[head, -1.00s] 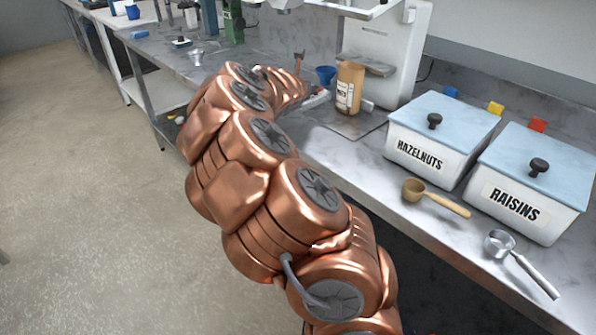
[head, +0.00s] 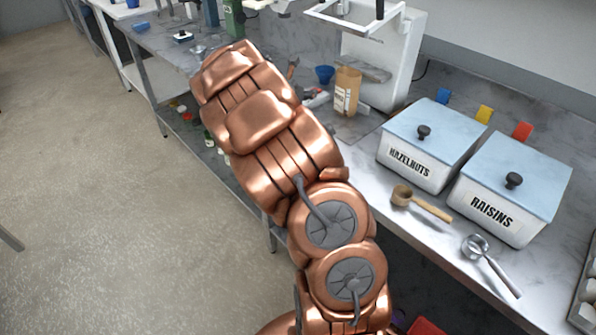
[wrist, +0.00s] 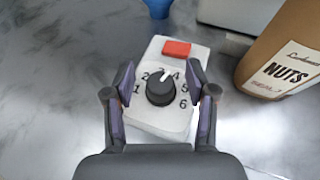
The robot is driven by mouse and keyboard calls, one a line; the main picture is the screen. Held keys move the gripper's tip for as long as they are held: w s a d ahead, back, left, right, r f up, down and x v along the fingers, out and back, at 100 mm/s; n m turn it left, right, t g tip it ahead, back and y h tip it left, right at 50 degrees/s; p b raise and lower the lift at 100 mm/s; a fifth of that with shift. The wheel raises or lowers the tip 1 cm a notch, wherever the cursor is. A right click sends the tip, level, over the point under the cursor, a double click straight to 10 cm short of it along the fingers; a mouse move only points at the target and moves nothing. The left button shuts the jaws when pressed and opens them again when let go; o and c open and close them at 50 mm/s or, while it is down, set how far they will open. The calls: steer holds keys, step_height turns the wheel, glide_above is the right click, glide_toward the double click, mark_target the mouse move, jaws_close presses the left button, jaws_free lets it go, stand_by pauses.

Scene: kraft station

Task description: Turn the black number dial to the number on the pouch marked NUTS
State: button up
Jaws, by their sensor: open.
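In the wrist view the black number dial (wrist: 160,90) sits on a white box with a ring of numbers from 1 to 6. Its white pointer mark leans up and slightly right, near 3 and 4; I cannot tell exactly which. My gripper (wrist: 160,80) is open, with one finger on each side of the dial, and holds nothing. The brown pouch marked NUTS (wrist: 287,72) stands to the right of the box. It also shows in the head view (head: 346,92), where its number is not readable.
A red block-like button (wrist: 176,49) is on the box beyond the dial. A blue cup (head: 324,74) stands beside the pouch, and a white machine (head: 385,60) behind it. Bins marked HAZELNUTS (head: 408,168) and RAISINS (head: 492,212) and two scoops lie nearer on the counter.

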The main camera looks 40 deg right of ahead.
steer(key=shift+w+r+m+g+p, duration=0.1)
steer(key=shift+m+g+p, duration=0.65)
steer(key=shift+p, duration=1.45)
steer(key=shift+m+g+p, duration=0.45)
steer(key=shift+g+p, duration=0.2)
steer(key=shift+p, duration=0.6)
steer(key=shift+m+g+h+p, duration=0.3)
steer(key=shift+p, duration=0.4)
steer(key=shift+m+g+p, duration=0.4)
steer(key=shift+g+p, duration=0.1)
steer(key=shift+p, duration=0.4)
